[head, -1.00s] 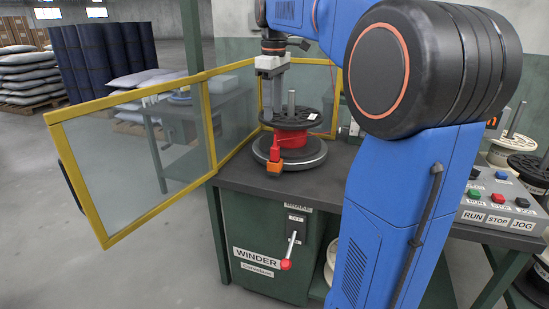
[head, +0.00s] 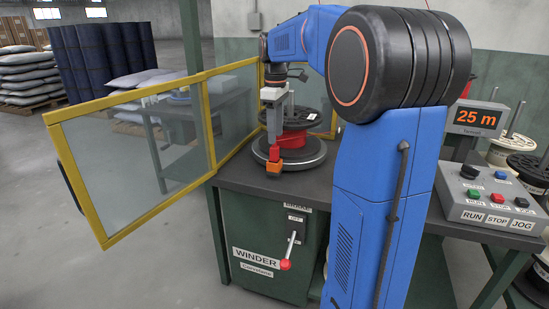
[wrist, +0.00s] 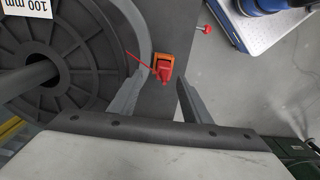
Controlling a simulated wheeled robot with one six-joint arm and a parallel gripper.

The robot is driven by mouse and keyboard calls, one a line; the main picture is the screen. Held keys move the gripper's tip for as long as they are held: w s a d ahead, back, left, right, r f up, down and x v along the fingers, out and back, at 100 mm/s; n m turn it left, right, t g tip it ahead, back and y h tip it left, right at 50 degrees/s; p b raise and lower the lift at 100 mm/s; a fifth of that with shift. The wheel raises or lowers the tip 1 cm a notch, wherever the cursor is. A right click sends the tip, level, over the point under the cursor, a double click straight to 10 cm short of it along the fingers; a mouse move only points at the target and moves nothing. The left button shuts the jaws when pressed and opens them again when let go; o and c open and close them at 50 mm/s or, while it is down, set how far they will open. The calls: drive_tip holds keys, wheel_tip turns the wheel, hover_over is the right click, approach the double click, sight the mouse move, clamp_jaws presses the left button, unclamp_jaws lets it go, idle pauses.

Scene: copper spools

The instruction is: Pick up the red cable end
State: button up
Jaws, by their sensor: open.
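The red cable end (head: 275,154) sits in a small orange holder (head: 274,168) at the front of the winder's round base. In the wrist view the red cable end (wrist: 165,72) lies between the fingertips, with a thin red cable running left from it to the spool. The orange holder (wrist: 164,56) shows around its far end. My gripper (head: 274,143) is just above the cable end, pointing down. In the wrist view my gripper (wrist: 163,80) is open, with a gap on both sides of the cable end. Contact cannot be seen.
A black-flanged spool (head: 298,118) wound with red cable stands close behind the gripper. A yellow-framed guard (head: 212,125) stands open at left. A control panel (head: 492,199) and a "25 m" display (head: 479,118) are at right. The bench front (head: 240,183) is clear.

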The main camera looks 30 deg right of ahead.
sight(275, 147)
drive_tip(key=shift+s+a+f, duration=0.1)
drive_tip(key=shift+a+f, duration=0.05)
drive_tip(key=shift+f, duration=1.55)
drive_tip(key=shift+s+a+f, duration=0.1)
drive_tip(key=shift+a+f, duration=0.05)
drive_tip(key=shift+f, duration=1.55)
clamp_jaws()
